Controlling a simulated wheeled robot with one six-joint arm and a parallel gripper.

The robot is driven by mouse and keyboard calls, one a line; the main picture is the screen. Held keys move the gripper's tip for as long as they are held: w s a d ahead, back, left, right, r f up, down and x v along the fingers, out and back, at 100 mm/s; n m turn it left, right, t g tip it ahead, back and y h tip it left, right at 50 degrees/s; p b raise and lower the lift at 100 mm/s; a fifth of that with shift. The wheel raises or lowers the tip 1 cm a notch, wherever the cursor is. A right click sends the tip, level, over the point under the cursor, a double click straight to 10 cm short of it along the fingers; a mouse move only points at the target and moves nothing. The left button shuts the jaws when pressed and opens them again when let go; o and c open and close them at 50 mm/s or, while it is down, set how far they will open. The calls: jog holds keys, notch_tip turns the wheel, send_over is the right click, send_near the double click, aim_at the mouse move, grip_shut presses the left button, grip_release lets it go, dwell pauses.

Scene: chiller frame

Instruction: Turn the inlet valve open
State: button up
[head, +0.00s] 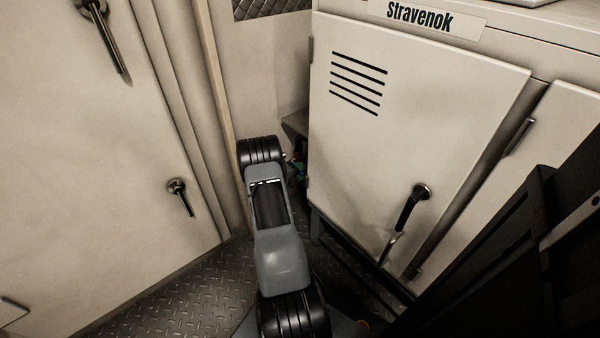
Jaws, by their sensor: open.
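No inlet valve can be made out for certain in the head view. Small green, blue and red parts (298,168) show in the dark gap between the arm and the left edge of the cabinet door. They are mostly hidden and too small to identify. My grey and black arm stands in the middle of the view, in front of that gap. My gripper cannot be seen, so its place relative to the valve does not show.
A pale cabinet door (420,125) with vent slots and a black handle (405,212) stands at right, under a "Stravenok" label (420,17). A pale door (90,190) with latches stands at left. Diamond-plate floor (165,300) shows between them. The gap around my arm is narrow.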

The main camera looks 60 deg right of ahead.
jog(key=shift+c, duration=0.4)
grip_shut()
